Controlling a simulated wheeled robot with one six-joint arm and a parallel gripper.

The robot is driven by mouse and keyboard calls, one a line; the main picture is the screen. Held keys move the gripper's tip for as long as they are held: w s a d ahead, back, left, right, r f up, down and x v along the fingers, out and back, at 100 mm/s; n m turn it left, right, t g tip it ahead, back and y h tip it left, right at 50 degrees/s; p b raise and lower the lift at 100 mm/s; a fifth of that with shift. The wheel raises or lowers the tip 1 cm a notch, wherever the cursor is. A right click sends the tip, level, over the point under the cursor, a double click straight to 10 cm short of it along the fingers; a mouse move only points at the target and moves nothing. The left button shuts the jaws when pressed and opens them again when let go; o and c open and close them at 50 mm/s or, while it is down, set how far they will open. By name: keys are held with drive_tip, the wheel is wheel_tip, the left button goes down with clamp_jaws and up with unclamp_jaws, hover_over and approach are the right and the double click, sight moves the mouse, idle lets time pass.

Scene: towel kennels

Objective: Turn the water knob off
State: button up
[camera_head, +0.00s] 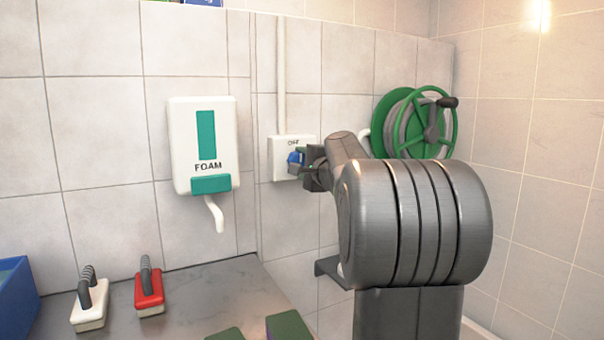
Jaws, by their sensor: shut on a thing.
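The water knob (294,158) is a small blue knob on a white wall box (279,144) marked "OFF" at its top. My gripper (302,164) is at the box, shut on the knob from the right. My arm and gripper hide the right part of the box and much of the knob, so I cannot tell exactly which way the knob points. A white pipe (281,70) runs up the tiled wall from the box.
A white and green foam dispenser (183,140) hangs left of the box. A green hose reel (395,115) is on the wall behind my arm. A white-based brush (90,305), a red brush (149,290) and green blocks (288,326) lie on the grey counter (195,295). A blue bin (18,305) stands far left.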

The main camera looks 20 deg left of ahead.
drive_tip(key=shift+n+b, duration=0.35)
drive_tip(key=shift+n, duration=0.25)
drive_tip(key=o, duration=1)
drive_tip(key=shift+c, duration=0.2)
drive_tip(key=b+v, duration=0.1)
drive_tip(key=v, duration=1.2)
drive_tip(key=shift+s+d, duration=0.25)
drive_tip(key=shift+d, duration=0.05)
